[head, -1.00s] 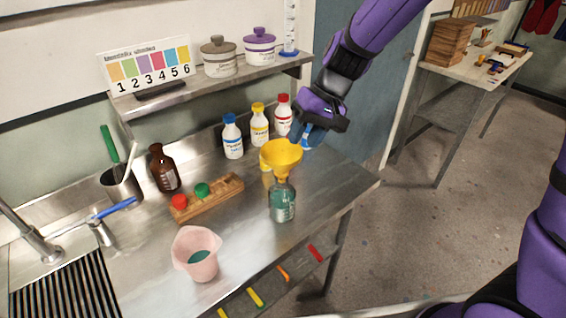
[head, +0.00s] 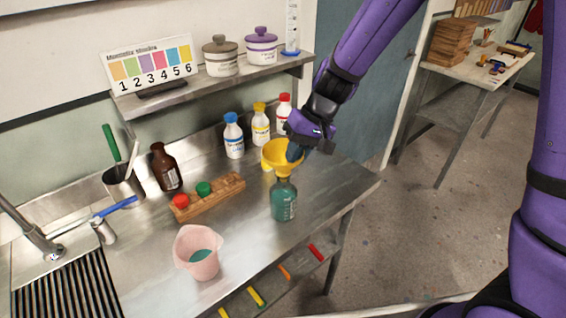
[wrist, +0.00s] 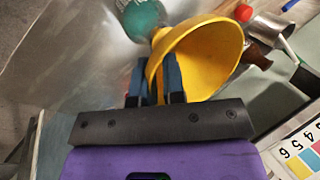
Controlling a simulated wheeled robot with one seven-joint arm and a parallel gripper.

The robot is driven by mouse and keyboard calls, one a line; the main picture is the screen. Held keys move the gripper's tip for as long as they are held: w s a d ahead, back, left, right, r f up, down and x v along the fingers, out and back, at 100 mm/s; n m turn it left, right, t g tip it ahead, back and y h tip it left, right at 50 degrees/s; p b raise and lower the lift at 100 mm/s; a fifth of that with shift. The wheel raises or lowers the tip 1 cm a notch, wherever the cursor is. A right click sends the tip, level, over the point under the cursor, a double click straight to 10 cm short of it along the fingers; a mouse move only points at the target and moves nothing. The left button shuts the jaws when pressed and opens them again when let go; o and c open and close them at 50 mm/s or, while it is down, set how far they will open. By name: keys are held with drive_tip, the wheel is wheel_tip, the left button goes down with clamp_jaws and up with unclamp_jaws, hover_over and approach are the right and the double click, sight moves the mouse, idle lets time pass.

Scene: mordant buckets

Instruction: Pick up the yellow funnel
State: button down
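The yellow funnel (head: 274,155) stands mouth up in the neck of a bottle of teal liquid (head: 283,202) on the steel counter. My gripper (head: 294,152) is at the right side of the funnel's rim, reaching down from the upper right. In the wrist view, the funnel (wrist: 205,60) opens toward the camera. The gripper's two blue fingers (wrist: 154,80) are apart, with the funnel's near edge showing in the gap between them. One finger overlaps the inside of the bowl and the other is outside. Contact cannot be made out.
Bottles with blue (head: 233,138), yellow (head: 260,125) and red (head: 284,112) caps stand behind the funnel. A wooden rack (head: 215,195), a brown bottle (head: 165,168) and a pink beaker (head: 197,255) are to the left. The counter's right end is clear.

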idle(0.3)
wheel_tip(320, 180, up, 10)
idle(0.5)
wheel_tip(320, 180, up, 5)
idle(0.9)
